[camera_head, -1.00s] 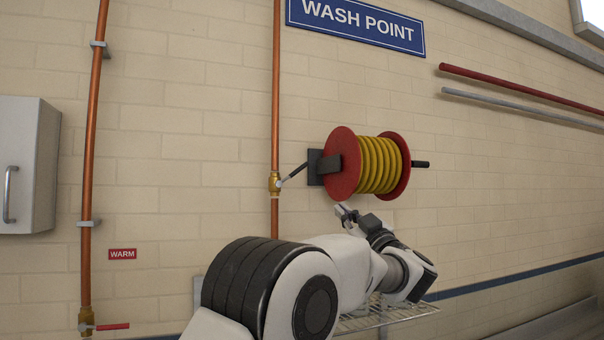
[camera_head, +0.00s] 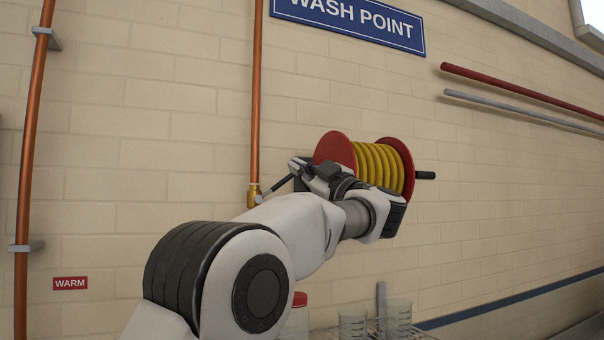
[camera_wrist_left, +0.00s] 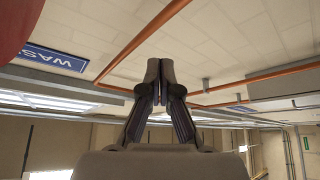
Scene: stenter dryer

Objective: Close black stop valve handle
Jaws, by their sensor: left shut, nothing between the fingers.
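The brass stop valve (camera_head: 253,195) sits on the copper pipe left of the hose reel in the head view. Its black handle (camera_head: 276,187) slants up and to the right from the valve. My left gripper (camera_head: 294,165) is shut and empty, close to the handle's upper end. The gripper and wrist partly hide the area there, and I cannot tell whether they touch the handle. In the left wrist view my shut fingers (camera_wrist_left: 159,85) point up the picture, with no handle seen between them. My right gripper is not in view.
The red and yellow hose reel (camera_head: 377,165) is right behind my left wrist. A second copper pipe (camera_head: 32,150) runs down the left, near a WARM label (camera_head: 70,283). Beakers (camera_head: 398,312) stand on a wire shelf below. The wall left of the valve is clear.

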